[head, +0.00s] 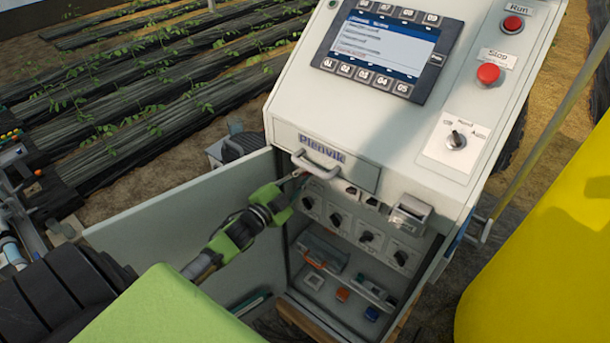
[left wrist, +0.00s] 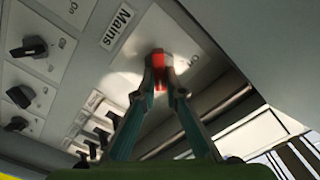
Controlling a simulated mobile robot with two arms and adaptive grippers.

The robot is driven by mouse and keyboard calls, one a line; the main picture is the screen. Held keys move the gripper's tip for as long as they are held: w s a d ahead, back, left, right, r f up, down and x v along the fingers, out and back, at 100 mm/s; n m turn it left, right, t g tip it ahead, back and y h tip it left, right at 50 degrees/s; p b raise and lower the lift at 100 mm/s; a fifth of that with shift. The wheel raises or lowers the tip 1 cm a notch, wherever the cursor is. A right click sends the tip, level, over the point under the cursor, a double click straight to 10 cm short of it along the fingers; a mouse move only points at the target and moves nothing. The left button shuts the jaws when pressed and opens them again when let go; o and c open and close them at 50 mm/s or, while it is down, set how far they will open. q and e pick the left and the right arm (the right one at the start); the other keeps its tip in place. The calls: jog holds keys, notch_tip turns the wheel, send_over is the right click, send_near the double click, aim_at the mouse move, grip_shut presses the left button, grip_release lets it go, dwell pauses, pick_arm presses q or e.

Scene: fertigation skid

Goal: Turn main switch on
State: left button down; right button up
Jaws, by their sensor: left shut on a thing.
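The main switch is a red knob (left wrist: 158,62) under a "Mains" label (left wrist: 118,27) in the left wrist view. My left gripper (left wrist: 160,72) is shut on this knob, with a fingertip on each side of it. Part of the knob is hidden by the fingers, and I cannot tell its exact position. In the head view my left gripper (head: 287,190) reaches into the upper left of the open cabinet (head: 335,240), and the knob is hidden there. My right gripper is not in view.
The cabinet door (head: 180,220) stands open to the left, under my left arm. Black rotary knobs (head: 366,236) sit right of the gripper. A drawer handle (head: 317,163) juts out just above. A yellow tank (head: 560,250) stands at the right.

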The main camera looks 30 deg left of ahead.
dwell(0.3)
pick_arm(q)
jog(key=c, duration=2.1)
grip_release()
jog(key=s, duration=0.8)
jog(key=s+a, duration=0.1)
jog(key=s, duration=0.3)
